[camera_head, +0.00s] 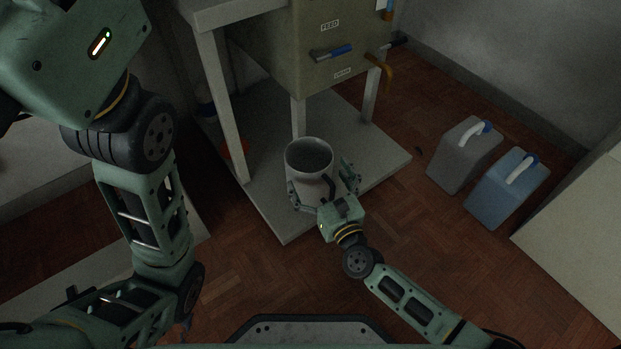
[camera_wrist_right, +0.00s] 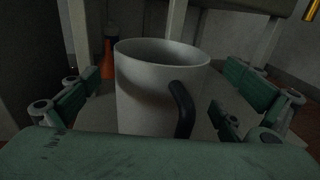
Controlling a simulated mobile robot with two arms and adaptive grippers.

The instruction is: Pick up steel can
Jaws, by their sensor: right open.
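The steel can (camera_head: 308,180) is a pale grey open-topped cylinder with a dark handle on its right side. It stands upright on the low shelf (camera_head: 371,178) under the cabinet. My right gripper (camera_head: 322,182) is open, with one finger on each side of the can. In the right wrist view the can (camera_wrist_right: 150,95) stands between the spread fingers, with gaps showing on both sides. Its handle (camera_wrist_right: 181,108) faces the gripper on the right. The can's lower part is hidden by the gripper's palm. My left arm is at the left; its gripper is not clearly visible.
Grey (camera_head: 463,155) and blue (camera_head: 507,190) jugs stand on the floor at right. An orange object (camera_head: 235,149) is behind a leg.

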